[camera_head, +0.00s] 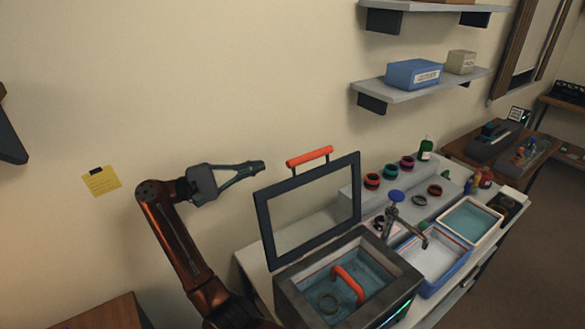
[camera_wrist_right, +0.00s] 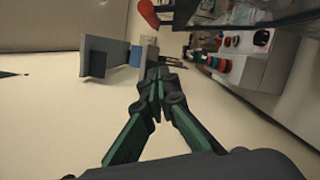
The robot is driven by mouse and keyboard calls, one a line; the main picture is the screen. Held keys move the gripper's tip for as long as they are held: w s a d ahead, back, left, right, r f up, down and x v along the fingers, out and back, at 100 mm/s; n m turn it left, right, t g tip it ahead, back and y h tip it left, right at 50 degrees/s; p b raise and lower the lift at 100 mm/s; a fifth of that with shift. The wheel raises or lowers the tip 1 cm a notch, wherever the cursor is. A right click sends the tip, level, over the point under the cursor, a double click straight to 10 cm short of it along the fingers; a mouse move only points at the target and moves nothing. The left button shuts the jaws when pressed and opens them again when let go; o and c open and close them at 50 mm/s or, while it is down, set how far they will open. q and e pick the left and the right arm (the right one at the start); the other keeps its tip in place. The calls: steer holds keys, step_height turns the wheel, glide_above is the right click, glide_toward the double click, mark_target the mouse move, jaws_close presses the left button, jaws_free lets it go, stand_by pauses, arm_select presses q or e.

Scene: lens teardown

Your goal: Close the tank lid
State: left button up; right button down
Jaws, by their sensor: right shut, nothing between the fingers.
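The tank lid (camera_head: 262,222) stands open and upright at the back of the tank, a dark frame around a see-through panel. Its orange-red handle (camera_head: 310,156) is on the top edge; a red piece at the top of the right wrist view (camera_wrist_right: 148,12) looks like it. The grey tank (camera_head: 300,297) holds bluish liquid, a ring (camera_head: 328,302) and an orange-red inner handle (camera_head: 347,284). My right gripper (camera_head: 260,167) is shut and empty, just left of the lid's upper part, apart from it. It also shows in the right wrist view (camera_wrist_right: 156,80). My left gripper is out of view.
A tap (camera_head: 397,218) stands right of the tank, by a blue-rimmed basin (camera_head: 433,258) and a white-rimmed basin (camera_head: 470,222). Several coloured rings and bottles sit behind. Wall shelves (camera_head: 425,88) hang above.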

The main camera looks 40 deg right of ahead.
mark_target(297, 158)
steer(key=s+d+r, duration=0.1)
steer(key=s+d, duration=0.1)
steer(key=d, duration=0.1)
steer(key=s+d+p, duration=0.1)
steer(key=s+d, duration=0.1)
steer(key=d, duration=0.1)
steer(key=s+d+r+p, duration=0.1)
steer(key=s+d, duration=0.2)
steer(key=shift+r, duration=0.3)
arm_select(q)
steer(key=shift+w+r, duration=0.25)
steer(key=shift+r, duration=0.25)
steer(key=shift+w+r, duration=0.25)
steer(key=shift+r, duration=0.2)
